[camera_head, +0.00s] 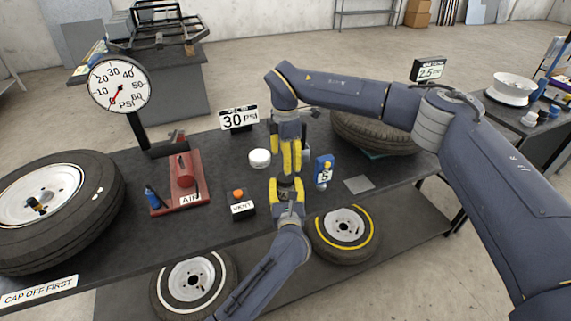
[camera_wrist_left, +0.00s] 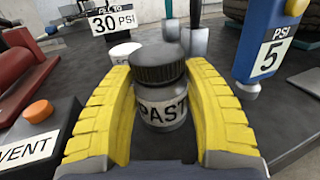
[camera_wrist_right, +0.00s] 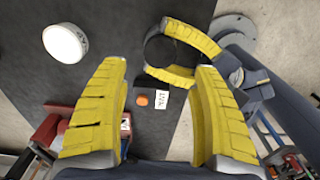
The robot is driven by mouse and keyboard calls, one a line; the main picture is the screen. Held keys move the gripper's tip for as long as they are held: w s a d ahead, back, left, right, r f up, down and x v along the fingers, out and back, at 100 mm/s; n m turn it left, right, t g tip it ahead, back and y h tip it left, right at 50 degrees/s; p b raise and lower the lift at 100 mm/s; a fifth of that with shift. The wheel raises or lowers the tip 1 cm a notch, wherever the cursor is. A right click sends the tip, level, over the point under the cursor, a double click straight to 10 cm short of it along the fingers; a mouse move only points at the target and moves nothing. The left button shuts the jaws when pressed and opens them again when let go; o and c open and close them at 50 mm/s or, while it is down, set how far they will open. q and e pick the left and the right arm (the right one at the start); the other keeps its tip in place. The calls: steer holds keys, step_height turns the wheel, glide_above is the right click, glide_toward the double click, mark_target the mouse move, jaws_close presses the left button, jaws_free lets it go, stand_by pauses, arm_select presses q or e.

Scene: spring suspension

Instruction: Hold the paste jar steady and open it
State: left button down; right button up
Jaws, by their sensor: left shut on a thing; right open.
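The paste jar (camera_wrist_left: 160,108), a clear jar labelled PAST with a dark ribbed lid (camera_wrist_left: 158,64), stands upright between my left gripper's yellow fingers (camera_wrist_left: 158,72). The lid is on the jar. In the head view my left gripper (camera_head: 287,186) is low at the bench and shut on the jar, which it mostly hides. My right gripper (camera_head: 290,165) points down just above and beyond it, open and empty. In the right wrist view the dark round lid (camera_wrist_right: 165,50) shows beyond the open right fingertips (camera_wrist_right: 158,70), apart from them.
A white round puck (camera_head: 259,158) lies left of the grippers. The orange-topped VENT box (camera_head: 240,206), red AIR unit (camera_head: 180,185) and blue PSI 5 gauge (camera_head: 323,170) stand nearby. A tyre (camera_head: 375,132) lies behind on the right; a larger one (camera_head: 95,215) is far left.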

mark_target(285, 177)
steer(key=shift+f, duration=3.9)
steer(key=shift+o, duration=0.2)
steer(key=c, duration=1.4)
steer(key=shift+n, duration=1.7)
steer(key=shift+c, duration=0.2)
steer(key=o, duration=1.3)
steer(key=shift+c, duration=0.2)
